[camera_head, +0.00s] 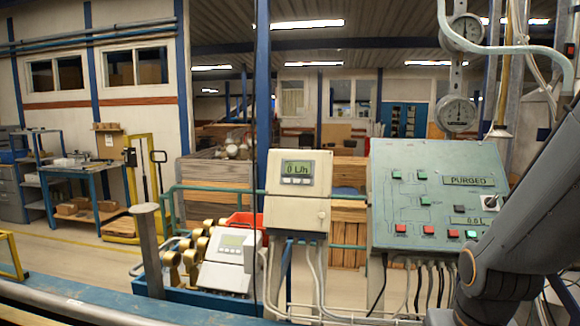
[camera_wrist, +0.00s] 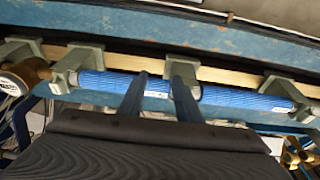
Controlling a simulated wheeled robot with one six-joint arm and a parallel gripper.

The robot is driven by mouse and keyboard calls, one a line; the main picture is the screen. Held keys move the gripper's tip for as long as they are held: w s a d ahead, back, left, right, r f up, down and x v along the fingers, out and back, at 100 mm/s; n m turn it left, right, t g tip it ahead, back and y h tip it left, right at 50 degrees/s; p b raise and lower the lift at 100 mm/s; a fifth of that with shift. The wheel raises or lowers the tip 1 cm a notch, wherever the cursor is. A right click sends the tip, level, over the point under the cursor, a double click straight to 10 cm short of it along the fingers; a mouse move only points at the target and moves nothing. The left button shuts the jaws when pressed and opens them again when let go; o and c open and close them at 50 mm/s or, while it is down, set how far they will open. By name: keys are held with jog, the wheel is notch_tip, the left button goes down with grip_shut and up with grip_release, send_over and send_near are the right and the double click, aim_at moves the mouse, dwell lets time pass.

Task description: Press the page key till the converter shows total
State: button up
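The converter (camera_head: 298,193) is a pale box mounted upright near the middle of the head view. Its display (camera_head: 298,169) reads "0 L/h". A row of small light keys (camera_head: 298,181) sits under the display; their labels are too small to read. In the head view my arm is at the right edge, apart from the converter, and my gripper is out of frame.
A green-grey panel (camera_head: 420,205) reading "PURGED" and "0.0L" stands right of the converter. A second pale device (camera_head: 232,262) with a display leans at lower left, beside brass meters (camera_head: 190,250) and a red bin (camera_head: 243,222). Cables hang below the converter.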

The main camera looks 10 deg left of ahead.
jog(key=shift+c, duration=0.2)
grip_shut()
dwell(1.6)
